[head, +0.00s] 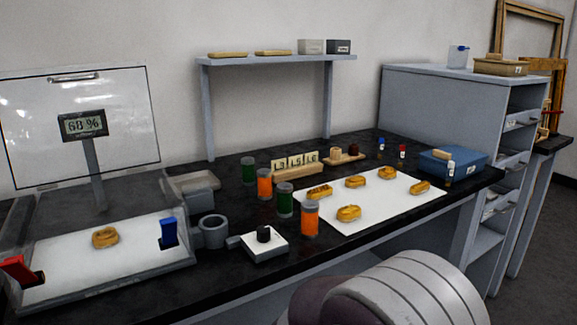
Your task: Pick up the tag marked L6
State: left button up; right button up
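Several small cream tags stand side by side in a wooden rack on the black bench. The tag that appears to read L6 (312,158) is at the right end. To its left are a tag that seems to read L5 (296,161) and one that seems to read L3 (279,164). The lettering is small. The wooden rack (298,174) holds them upright. Neither of my grippers is in view; only a rounded grey and white part, probably of my arm, shows at the bottom edge.
Green and orange jars (310,218) stand in front and left of the rack. A white sheet (385,215) with several gilt pieces lies to the right. A wooden stand (344,159) is right beside the rack. A shelf (276,59) overhangs behind. A clear-lidded chamber (75,125) stands left.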

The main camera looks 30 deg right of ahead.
aim_at(310, 157)
jog(key=z, duration=1.25)
